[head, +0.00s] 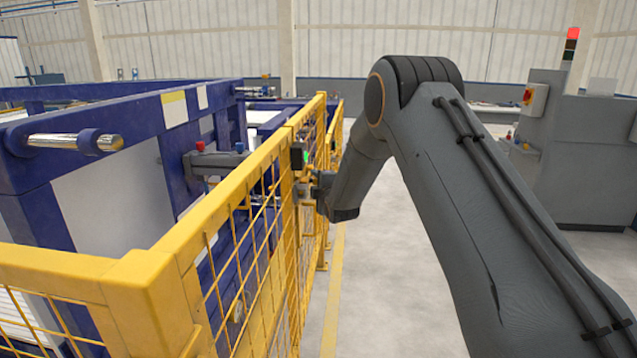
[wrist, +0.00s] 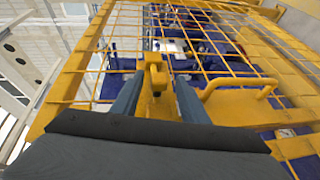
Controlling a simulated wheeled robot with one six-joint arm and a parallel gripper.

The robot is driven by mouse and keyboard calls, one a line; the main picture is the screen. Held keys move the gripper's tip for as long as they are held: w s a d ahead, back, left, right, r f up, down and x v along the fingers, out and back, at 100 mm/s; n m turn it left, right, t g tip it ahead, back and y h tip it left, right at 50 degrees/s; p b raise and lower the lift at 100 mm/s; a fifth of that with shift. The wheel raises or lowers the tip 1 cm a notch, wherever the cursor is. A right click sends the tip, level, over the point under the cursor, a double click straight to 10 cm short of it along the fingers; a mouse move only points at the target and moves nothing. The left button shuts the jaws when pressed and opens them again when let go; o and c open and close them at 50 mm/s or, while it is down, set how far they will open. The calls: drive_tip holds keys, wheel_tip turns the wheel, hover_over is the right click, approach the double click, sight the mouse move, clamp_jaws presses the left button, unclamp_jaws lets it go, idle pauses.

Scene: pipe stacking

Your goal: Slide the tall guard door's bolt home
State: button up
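The tall yellow mesh guard door (wrist: 75,70) fills much of the wrist view; in the head view the yellow mesh fencing (head: 240,190) runs away from me along the left. A yellow bolt with an upright knob (wrist: 154,75) stands on the door frame. My gripper (wrist: 157,82) has its two grey fingers on either side of this knob, apart, with small gaps seeming to show beside it. Contact cannot be made out. In the head view my gripper (head: 318,190) is at the fence, small and partly hidden. The bolt's far end and its socket are not clear.
A yellow pull handle (wrist: 237,88) sticks out right of the bolt. A dark box (head: 298,156) with a green light sits on the fence above my gripper. Blue machinery (head: 70,170) stands behind the fence. A grey cabinet (head: 575,150) stands at right; the floor between is clear.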

drive_tip(key=shift+w+d, duration=0.1)
drive_tip(key=shift+d, duration=0.15)
drive_tip(key=b+v, duration=0.2)
drive_tip(key=v, duration=0.5)
drive_tip(key=shift+s, duration=0.4)
drive_tip(key=shift+d, duration=0.1)
drive_tip(key=s+d+f+m+g+h, duration=0.1)
drive_tip(key=s+d+m+g, duration=0.4)
drive_tip(key=s, duration=1)
drive_tip(key=s+d+f+m+g+h, duration=0.1)
drive_tip(key=s+d+f+m+g, duration=0.3)
drive_tip(key=s, duration=1.2)
drive_tip(key=s+d+f+m+g+h, duration=0.2)
drive_tip(key=s+d+m+g, duration=0.4)
drive_tip(key=s+m, duration=0.4)
drive_tip(key=s+f, duration=0.1)
drive_tip(key=s, duration=0.5)
drive_tip(key=shift+m, duration=0.4)
drive_tip(key=shift+s, duration=0.1)
